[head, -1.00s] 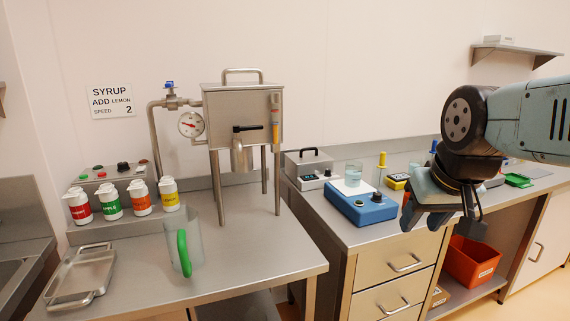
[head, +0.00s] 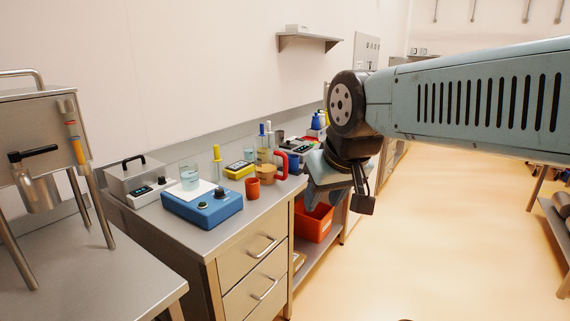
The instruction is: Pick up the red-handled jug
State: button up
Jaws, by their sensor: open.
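A jug with a red handle (head: 281,165) stands on the right-hand counter, beyond the blue device. Its body is partly hidden by my gripper and by the things around it. My gripper (head: 340,205) hangs in front of the counter's edge, to the right of the jug, pointing down and open. I see nothing between its fingers. It is apart from the jug in the picture, though the depth between them is hard to judge.
An orange-brown cup (head: 252,188), a tan pot (head: 267,174) and a yellow meter (head: 239,170) stand close to the jug. The steel hopper (head: 45,135) is at left. An orange bin (head: 313,224) sits below the counter.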

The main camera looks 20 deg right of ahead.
aim_at(265, 153)
jog(key=z, duration=0.1)
jog(key=k, duration=1.25)
jog(key=z, duration=0.45)
jog(key=i, duration=1.95)
jog(key=u, duration=0.55)
